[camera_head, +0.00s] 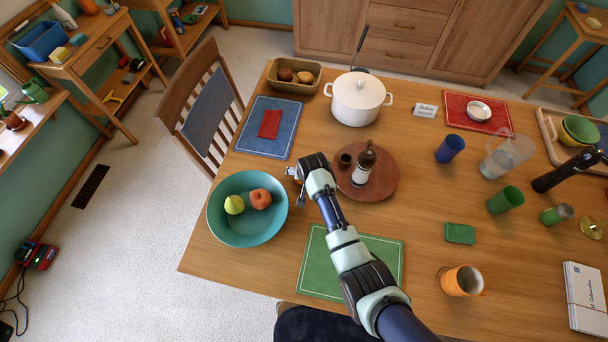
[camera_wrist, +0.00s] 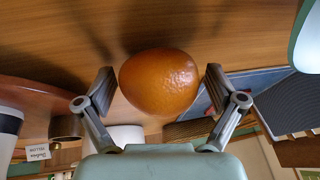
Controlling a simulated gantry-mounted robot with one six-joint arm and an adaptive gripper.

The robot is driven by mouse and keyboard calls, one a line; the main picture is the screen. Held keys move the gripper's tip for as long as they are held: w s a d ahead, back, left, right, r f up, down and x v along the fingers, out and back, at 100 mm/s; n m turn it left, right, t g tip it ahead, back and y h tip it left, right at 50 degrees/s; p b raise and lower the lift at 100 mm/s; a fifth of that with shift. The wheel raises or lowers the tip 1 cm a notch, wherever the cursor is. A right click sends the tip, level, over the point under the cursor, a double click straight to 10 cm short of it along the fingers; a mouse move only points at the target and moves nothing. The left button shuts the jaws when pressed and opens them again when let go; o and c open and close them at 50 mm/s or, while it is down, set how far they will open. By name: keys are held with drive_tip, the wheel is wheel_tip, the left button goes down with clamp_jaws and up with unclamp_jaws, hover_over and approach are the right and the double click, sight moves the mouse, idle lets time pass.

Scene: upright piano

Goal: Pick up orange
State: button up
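The orange (camera_wrist: 160,82) shows large in the wrist view, against the wooden table. My gripper (camera_wrist: 160,90) is open, with one finger on each side of the orange and a small gap showing at both sides. In the head view, my gripper (camera_head: 294,177) is low over the table between the teal bowl and the round brown board. The orange cannot be made out there; my gripper seems to hide it.
The teal bowl (camera_head: 232,235), just left of my gripper, holds a green fruit (camera_head: 234,204) and a reddish fruit (camera_head: 260,199). The round board (camera_head: 378,187) to the right carries a bottle (camera_head: 364,164) and a dark cup (camera_head: 345,161). A blue placemat (camera_head: 254,116) lies behind.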

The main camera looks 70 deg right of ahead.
drive_tip(key=c, duration=1)
drive_tip(key=shift+r, duration=0.1)
drive_tip(key=shift+c, duration=0.2)
